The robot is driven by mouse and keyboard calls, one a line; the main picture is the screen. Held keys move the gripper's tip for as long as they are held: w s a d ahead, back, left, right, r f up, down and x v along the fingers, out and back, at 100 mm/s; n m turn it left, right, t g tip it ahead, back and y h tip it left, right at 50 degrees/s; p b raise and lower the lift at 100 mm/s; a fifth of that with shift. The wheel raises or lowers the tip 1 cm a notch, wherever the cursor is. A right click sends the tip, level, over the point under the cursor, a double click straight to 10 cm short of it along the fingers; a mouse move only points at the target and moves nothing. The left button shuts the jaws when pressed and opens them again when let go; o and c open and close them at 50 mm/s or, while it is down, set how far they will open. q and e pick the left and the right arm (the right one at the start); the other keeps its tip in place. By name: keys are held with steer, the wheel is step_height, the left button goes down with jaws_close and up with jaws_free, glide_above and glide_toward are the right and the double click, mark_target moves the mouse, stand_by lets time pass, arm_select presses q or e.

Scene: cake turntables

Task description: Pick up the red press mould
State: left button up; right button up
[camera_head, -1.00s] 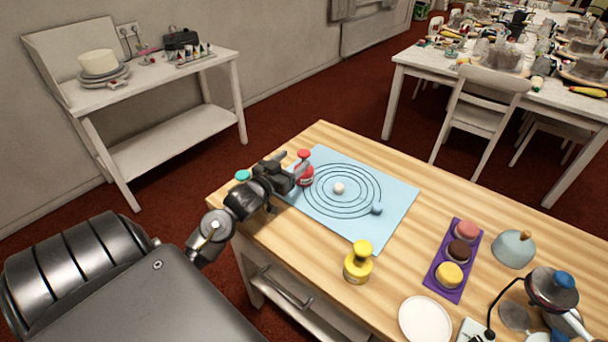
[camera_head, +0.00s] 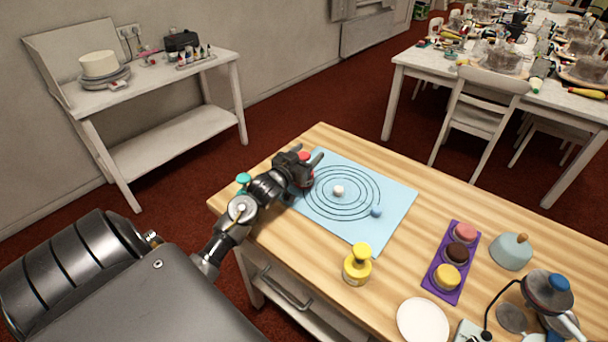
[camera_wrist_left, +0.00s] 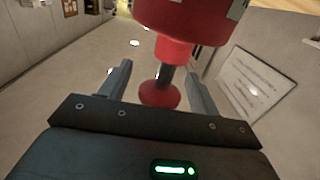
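The red press mould (camera_head: 305,158) stands at the left corner of the blue mat (camera_head: 384,222), partly hidden behind my left gripper (camera_head: 307,168). In the left wrist view the mould (camera_wrist_left: 185,22) shows upside down, with its dark stem and red knob between the fingers. My left gripper (camera_wrist_left: 160,82) is open, one finger on each side of the stem, with a visible gap on both sides. My right gripper is not in view.
A teal-topped press (camera_head: 243,178) stands left of my left wrist, close to it. A yellow press (camera_head: 357,266) stands at the table's front edge. A white ball (camera_head: 339,191) and a blue-grey ball (camera_head: 376,212) lie on the mat. A purple tray (camera_head: 438,290) holds cakes.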

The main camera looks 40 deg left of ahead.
arm_select(q)
jaws_close()
stand_by(0.3)
steer(key=shift+r, duration=0.55)
steer(key=s+a+r, duration=0.8)
steer(key=s+r, duration=0.3)
steer(key=r, duration=0.1)
steer(key=shift+a, duration=0.2)
